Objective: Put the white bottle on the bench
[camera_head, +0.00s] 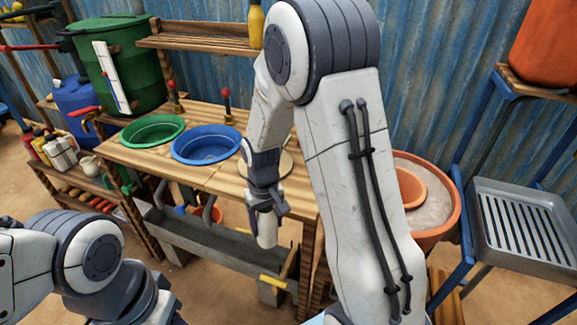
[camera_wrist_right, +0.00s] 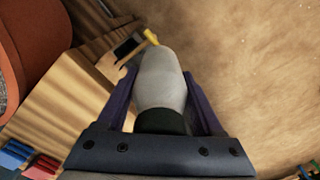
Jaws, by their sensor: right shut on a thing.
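The white bottle (camera_head: 267,230) hangs below my right gripper (camera_head: 265,202) in the head view, its pale body pointing down. My right gripper is shut on it. In the right wrist view the bottle (camera_wrist_right: 160,80) sits between the two fingers, with a dark part close to the palm. The wooden bench (camera_head: 150,165) stands behind; in the head view the bottle shows in front of its front edge, apart from the bench top. My left arm shows at lower left, but its gripper is out of view.
A green basin (camera_head: 152,131) and a blue basin (camera_head: 206,145) are set in the bench top. A grey trough (camera_head: 190,236) runs below its front. A terracotta pot (camera_head: 440,200) and a metal rack (camera_head: 520,225) stand at right. My right arm hides the bench's right part.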

